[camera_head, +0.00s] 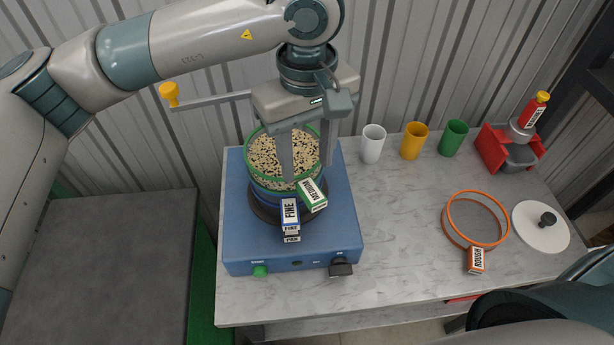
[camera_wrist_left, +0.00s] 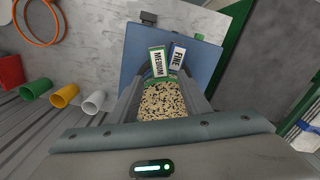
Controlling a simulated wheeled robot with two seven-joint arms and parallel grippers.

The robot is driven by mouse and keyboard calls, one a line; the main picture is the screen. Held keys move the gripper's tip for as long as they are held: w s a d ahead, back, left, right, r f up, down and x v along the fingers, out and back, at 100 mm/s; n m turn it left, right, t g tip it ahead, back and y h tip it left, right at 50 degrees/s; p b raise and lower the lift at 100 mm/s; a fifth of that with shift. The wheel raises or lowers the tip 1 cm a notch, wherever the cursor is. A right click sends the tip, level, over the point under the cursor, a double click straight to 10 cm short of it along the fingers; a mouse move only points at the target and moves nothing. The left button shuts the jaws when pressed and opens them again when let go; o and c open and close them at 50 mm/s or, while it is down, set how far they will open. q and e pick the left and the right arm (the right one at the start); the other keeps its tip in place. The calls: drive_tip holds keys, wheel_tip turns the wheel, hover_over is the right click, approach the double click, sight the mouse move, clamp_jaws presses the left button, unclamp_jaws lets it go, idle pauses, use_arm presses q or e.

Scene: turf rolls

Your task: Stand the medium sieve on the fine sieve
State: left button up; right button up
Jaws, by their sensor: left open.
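The medium sieve (camera_head: 258,179) has a green rim and a green-and-white MEDIUM tag, and is full of pale and dark grains. It sits on top of the stack on the blue shaker, above the blue-tagged fine sieve (camera_head: 290,212) and the pan (camera_head: 292,239). Its tag is turned a little to the right of the FINE tag. In the left wrist view the medium sieve (camera_wrist_left: 162,100) lies between the fingers. Whether the fingers touch it cannot be told. My right gripper is not in view.
The blue shaker (camera_head: 240,240) stands on the marble table. White (camera_head: 373,144), yellow (camera_head: 413,141) and green (camera_head: 453,138) cups stand at the back. The orange rough sieve (camera_head: 475,219), a white lid (camera_head: 530,234) and a red holder (camera_head: 493,150) are to the right. The table's middle is clear.

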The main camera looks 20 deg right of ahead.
use_arm(q)
wheel_tip(320, 180, up, 6)
drive_tip(key=shift+f+b, duration=0.1)
drive_tip(key=shift+b, duration=0.5)
